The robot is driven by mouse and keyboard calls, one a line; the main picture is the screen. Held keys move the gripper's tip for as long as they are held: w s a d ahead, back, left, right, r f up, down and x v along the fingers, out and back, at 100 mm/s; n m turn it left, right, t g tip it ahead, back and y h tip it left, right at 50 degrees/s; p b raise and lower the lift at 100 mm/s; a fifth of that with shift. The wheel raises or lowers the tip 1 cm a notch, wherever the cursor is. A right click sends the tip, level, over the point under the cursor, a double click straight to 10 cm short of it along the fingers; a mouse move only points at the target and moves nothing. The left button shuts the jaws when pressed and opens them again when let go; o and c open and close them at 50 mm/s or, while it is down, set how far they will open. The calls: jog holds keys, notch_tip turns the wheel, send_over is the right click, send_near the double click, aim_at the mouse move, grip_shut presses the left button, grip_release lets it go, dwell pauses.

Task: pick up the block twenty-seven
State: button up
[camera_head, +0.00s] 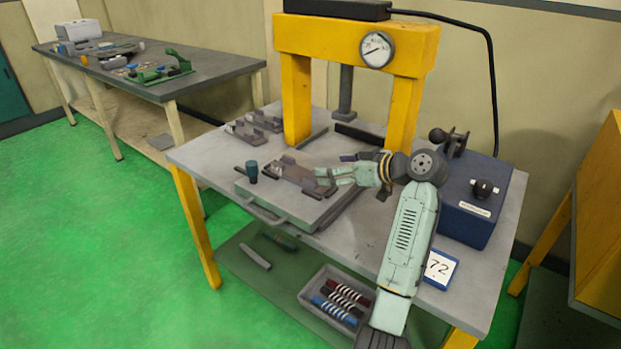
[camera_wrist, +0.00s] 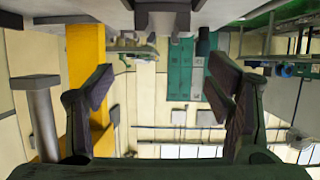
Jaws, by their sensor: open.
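One numbered block (camera_head: 440,268), blue with a white face reading "72", is at the front right of the grey press table, below the dark blue box. I see no block marked 27. My gripper (camera_head: 325,180) is over the middle of the table, left of and farther back than the numbered block, pointing left. In the wrist view my gripper (camera_wrist: 163,85) has its two dark fingers spread wide with nothing between them. The numbered block does not show in the wrist view.
The yellow press frame (camera_head: 405,100) stands behind my arm. A dark blue box (camera_head: 470,215) with a black knob stands behind the block. A grey plate with a clamp fixture (camera_head: 297,172) lies under my gripper. A bin (camera_head: 316,298) of coloured rods sits on the lower shelf.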

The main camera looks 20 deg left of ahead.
jog(key=d, duration=0.2)
jog(key=b, duration=0.1)
send_near(300, 173)
jog(key=shift+w+a, duration=0.3)
jog(key=shift+a, duration=0.1)
jog(key=b+x, duration=0.1)
jog(key=x, duration=0.4)
jog(key=shift+s+d+f, duration=0.1)
jog(key=shift+s+f, duration=0.05)
jog(key=shift+f, duration=0.05)
jog(key=shift+c, duration=0.5)
jog(key=shift+r, duration=0.1)
grip_shut()
